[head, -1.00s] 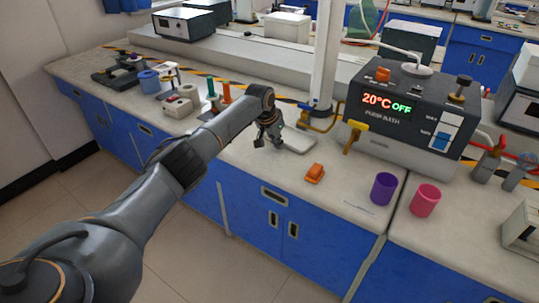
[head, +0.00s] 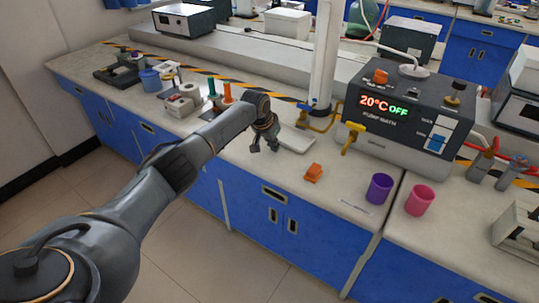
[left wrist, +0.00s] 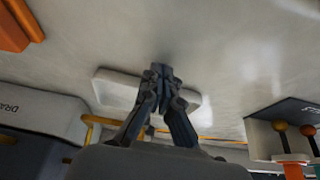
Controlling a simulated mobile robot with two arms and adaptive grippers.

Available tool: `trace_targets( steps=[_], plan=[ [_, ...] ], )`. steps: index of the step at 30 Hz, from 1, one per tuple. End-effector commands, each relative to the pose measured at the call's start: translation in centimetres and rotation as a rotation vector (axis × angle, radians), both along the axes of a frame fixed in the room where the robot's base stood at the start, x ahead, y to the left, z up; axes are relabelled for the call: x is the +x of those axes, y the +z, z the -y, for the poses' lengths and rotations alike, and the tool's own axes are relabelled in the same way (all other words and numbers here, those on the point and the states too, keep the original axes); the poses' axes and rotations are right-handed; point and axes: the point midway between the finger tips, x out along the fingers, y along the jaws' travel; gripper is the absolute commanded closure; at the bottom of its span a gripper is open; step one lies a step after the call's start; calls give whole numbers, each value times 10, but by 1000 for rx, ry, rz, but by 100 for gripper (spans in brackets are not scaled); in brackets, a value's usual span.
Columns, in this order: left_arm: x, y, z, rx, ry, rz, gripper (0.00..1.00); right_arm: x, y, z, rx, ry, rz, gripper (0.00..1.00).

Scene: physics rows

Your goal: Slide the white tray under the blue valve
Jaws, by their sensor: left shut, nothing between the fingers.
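The white tray (head: 297,139) lies flat on the bench, in front of the foot of the white column. A small blue valve handle (head: 313,102) sits on the brass pipework at that foot, behind the tray. My left gripper (head: 263,148) is shut and empty, just left of the tray in the head view. In the left wrist view the closed fingertips (left wrist: 163,72) overlap the tray (left wrist: 115,88) and hide its middle. I cannot tell whether they touch it. My right gripper is not in view.
An orange block (head: 313,173), a purple cup (head: 378,188) and a pink cup (head: 419,201) stand toward the front edge. The pump bath (head: 400,122) with its yellow tap (head: 352,138) is right of the column. Bottles and small equipment stand to the left.

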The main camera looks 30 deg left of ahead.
Motion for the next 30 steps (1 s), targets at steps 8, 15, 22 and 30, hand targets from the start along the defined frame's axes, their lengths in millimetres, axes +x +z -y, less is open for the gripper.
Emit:
trace_targets(
  steps=[8, 15, 22, 30],
  plan=[
    [0, 6, 0, 0, 0, 0, 100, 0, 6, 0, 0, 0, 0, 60],
    [0, 26, 0, 1, -1, -1, 100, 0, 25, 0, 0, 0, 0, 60],
    [0, 44, 0, -1, 0, -1, 100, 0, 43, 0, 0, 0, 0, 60],
    [0, 65, 0, 0, 0, -2, 100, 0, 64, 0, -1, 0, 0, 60]
  ],
)
